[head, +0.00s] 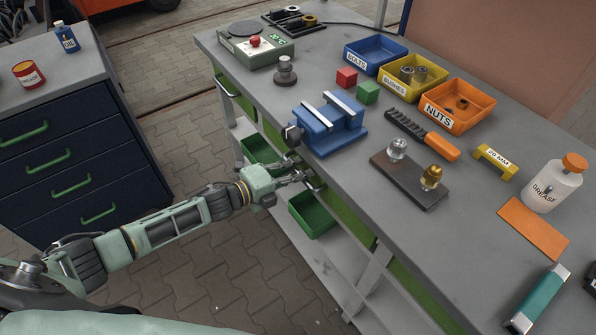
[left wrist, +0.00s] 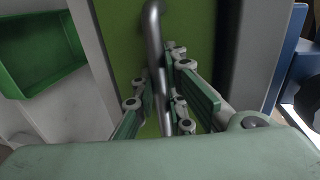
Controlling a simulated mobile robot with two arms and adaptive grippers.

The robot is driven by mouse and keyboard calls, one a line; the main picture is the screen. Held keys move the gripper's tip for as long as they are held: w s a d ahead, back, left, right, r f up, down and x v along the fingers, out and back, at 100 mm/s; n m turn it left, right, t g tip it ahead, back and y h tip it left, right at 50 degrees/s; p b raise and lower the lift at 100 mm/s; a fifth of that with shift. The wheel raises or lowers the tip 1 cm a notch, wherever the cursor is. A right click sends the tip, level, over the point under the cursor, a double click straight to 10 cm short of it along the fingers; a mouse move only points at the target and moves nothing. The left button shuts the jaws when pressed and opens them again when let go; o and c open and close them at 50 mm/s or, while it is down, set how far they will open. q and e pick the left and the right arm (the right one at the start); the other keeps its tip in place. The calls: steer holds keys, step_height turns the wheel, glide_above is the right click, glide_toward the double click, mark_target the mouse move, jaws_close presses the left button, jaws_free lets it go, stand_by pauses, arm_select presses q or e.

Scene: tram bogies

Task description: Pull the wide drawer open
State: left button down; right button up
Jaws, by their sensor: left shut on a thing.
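The wide drawer has a green front (head: 345,216) under the workbench's front edge, and it looks about flush with the bench. The green front (left wrist: 123,40) also fills the middle of the left wrist view. Its handle is a grey metal bar (left wrist: 154,35). My left gripper (head: 304,178) reaches in from the left at the bench edge. In the left wrist view, its fingers (left wrist: 160,95) lie on both sides of the bar and are shut on it. The gripper hides part of the handle. My right gripper is not in view.
Green bins (head: 312,214) sit on a shelf below. Another green drawer front with a dark handle (head: 222,87) is farther left. The bench top (head: 320,235) holds a blue vise (head: 328,125), several bins and tools. A dark cabinet (head: 75,165) stands left, with open floor between.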

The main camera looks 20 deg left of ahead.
arm_select(q)
steer(key=f+p+v, duration=0.2)
steer(key=v, duration=0.9)
steer(key=s+f+p+v, duration=0.1)
steer(key=f+p+v, duration=0.1)
steer(key=v, duration=1)
steer(key=shift+s+a+f, duration=0.15)
steer(key=shift+a+f, duration=0.3)
steer(key=shift+f, duration=0.1)
steer(key=c, duration=2)
jaws_free()
steer(key=shift+c, duration=0.2)
steer(key=v, duration=1.2)
